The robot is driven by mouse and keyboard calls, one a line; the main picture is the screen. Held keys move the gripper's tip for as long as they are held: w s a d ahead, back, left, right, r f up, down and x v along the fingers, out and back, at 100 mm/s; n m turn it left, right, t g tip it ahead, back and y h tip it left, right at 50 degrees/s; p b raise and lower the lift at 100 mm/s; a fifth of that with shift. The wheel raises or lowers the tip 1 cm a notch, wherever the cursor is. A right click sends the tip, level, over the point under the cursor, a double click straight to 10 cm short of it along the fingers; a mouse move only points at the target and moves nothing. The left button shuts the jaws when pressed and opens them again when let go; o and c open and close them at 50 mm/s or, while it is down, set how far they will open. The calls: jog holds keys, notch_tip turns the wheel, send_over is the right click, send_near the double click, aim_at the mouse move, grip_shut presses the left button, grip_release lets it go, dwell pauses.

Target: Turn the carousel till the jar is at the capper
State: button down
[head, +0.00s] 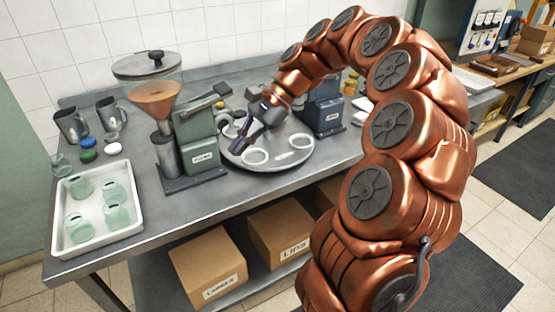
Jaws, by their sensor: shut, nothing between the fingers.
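The round grey carousel (272,163) sits on the metal bench, with pale ring-shaped seats (255,156) around its top. My gripper (242,144) is shut and empty, low over the left part of the carousel; I cannot tell whether it touches it. A dark blue machine (325,115), perhaps the capper, stands behind the carousel to the right, partly hidden by my arm. A green machine with a copper funnel (156,96) stands to the left. I cannot make out a jar on the carousel; my gripper and arm hide part of it.
A white tray (133,231) with several greenish glass jars (116,215) is at the front left of the bench. Two dark jugs (72,126) and loose lids (88,156) are behind it. Cardboard boxes (208,268) stand on the shelf below. Bare bench lies in front of the green machine.

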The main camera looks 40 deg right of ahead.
jog(key=w+d+f+m+t+y+b, duration=0.1)
jog(key=w+d+f+m, duration=0.15)
jog(key=d, duration=0.35)
jog(key=w+d+f+m+t+b, duration=0.1)
jog(key=d+f+m+t, duration=0.15)
jog(key=d, duration=0.45)
jog(key=m+t+b, duration=0.2)
jog(key=m, duration=0.5)
send_near(268, 158)
jog(key=a, duration=0.1)
jog(key=w+a+f+p, duration=0.1)
jog(key=a+f, duration=0.1)
jog(key=a, duration=0.1)
jog(key=shift+w+a, duration=0.1)
jog(key=shift+w, duration=0.05)
jog(key=shift+w+a+f+p, duration=0.1)
jog(key=shift+w+a+p, duration=0.2)
jog(key=shift+w+a, duration=0.3)
jog(key=shift+s+a, duration=0.1)
